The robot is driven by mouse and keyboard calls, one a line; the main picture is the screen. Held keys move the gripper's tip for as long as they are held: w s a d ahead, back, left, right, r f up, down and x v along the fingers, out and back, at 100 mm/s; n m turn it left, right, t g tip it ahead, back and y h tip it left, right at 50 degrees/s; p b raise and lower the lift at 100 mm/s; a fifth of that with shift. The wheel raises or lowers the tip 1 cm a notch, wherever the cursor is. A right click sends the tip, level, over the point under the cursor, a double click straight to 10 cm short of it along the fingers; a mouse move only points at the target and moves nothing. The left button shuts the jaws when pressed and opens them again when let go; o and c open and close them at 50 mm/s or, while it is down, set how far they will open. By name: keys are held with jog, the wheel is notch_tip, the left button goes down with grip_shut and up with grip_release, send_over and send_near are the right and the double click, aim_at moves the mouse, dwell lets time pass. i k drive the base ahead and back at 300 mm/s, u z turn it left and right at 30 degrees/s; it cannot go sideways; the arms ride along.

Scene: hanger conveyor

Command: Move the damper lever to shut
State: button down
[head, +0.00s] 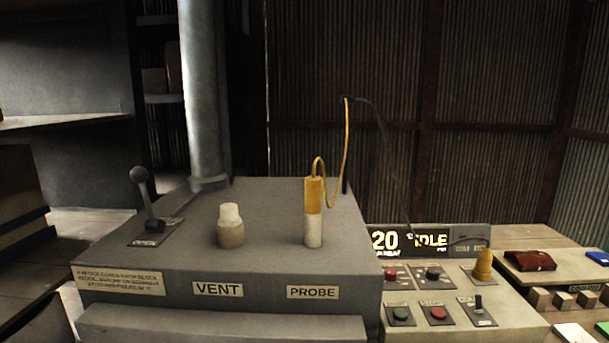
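The damper lever (148,200), a dark handle with a round ball knob, stands at the left of the grey box's top (270,220). It leans slightly left and toward the rear, knob up. A dark label plate (148,241) at its near foot seems to read OPEN. A slot plate (178,212) runs back from the lever toward the pipe; any label at its far end is unreadable. My gripper is not in view.
A tall grey pipe (205,90) rises behind the lever. A pale vent plug (230,226) and a yellow-and-white probe (314,212) with a yellow cable stand to its right. A button panel (450,290) and display (425,240) sit farther right, beside a wooden table (580,240).

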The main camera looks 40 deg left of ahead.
aim_at(140, 174)
jog(key=u, duration=2.55)
jog(key=k, duration=1.05)
jog(key=z, duration=0.55)
jog(key=i, duration=1.35)
jog(key=u, duration=0.3)
